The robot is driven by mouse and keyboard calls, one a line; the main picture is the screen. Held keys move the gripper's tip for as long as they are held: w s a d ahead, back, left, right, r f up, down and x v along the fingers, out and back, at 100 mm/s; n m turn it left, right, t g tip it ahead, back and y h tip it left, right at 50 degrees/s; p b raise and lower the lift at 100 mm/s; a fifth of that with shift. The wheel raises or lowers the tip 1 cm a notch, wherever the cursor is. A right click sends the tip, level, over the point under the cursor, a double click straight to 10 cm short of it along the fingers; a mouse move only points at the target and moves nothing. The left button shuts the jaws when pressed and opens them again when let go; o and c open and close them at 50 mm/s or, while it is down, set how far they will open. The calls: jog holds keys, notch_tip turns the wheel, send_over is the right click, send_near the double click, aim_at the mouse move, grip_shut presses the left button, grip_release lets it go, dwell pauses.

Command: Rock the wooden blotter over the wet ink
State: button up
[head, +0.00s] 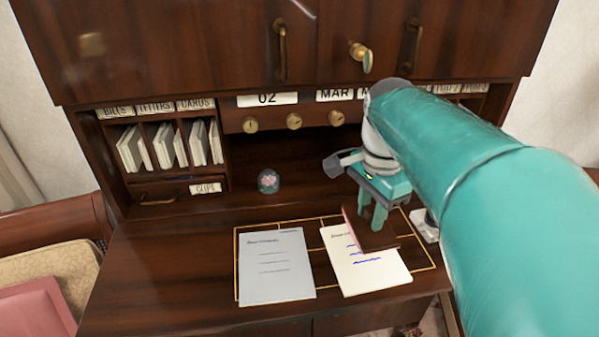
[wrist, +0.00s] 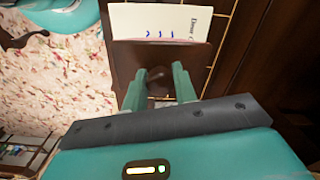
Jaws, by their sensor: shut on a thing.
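The wooden blotter (head: 376,236) is a dark brown block with a pinkish face at its left edge. My gripper (head: 373,217) is shut on it from above. In the wrist view the blotter (wrist: 135,60) lies between and beyond my gripper's fingers (wrist: 159,84), with a small knob in the middle. The blotter is over the upper right part of the right-hand letter (head: 369,273), a cream sheet with blue ink lines. It looks tilted; I cannot tell whether it touches the paper. The letter also shows in the wrist view (wrist: 160,22).
A grey letter (head: 277,267) lies to the left on the gold-lined desk top (head: 170,275). A glass paperweight (head: 268,181) stands behind it. A small pale object (head: 425,226) is right of the blotter. Card slots (head: 165,145) and cabinet doors rise behind. The left desk top is clear.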

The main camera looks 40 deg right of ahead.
aim_at(369, 224)
jog(key=shift+a+f, duration=0.1)
jog(key=shift+f, duration=2.55)
jog(key=shift+f, duration=0.45)
jog(key=shift+s, duration=0.1)
jog(key=shift+s+a+t+h, duration=0.35)
jog(key=shift+s+t+h, duration=0.3)
jog(key=shift+t, duration=0.55)
jog(key=shift+w+d+f+g+y, duration=0.1)
jog(key=shift+w+d+g+y, duration=0.1)
jog(key=shift+w+g+y, duration=0.25)
jog(key=shift+w+d+g+y, duration=0.15)
jog(key=shift+w+g+y, duration=0.05)
jog(key=shift+g, duration=0.45)
grip_shut()
jog(key=shift+w+d+g+y, duration=0.35)
jog(key=shift+w+g+y, duration=0.3)
jog(key=shift+g, duration=0.55)
jog(key=shift+s+a+t+h, duration=0.35)
jog(key=shift+s+t+h, duration=0.25)
jog(key=shift+t, duration=0.4)
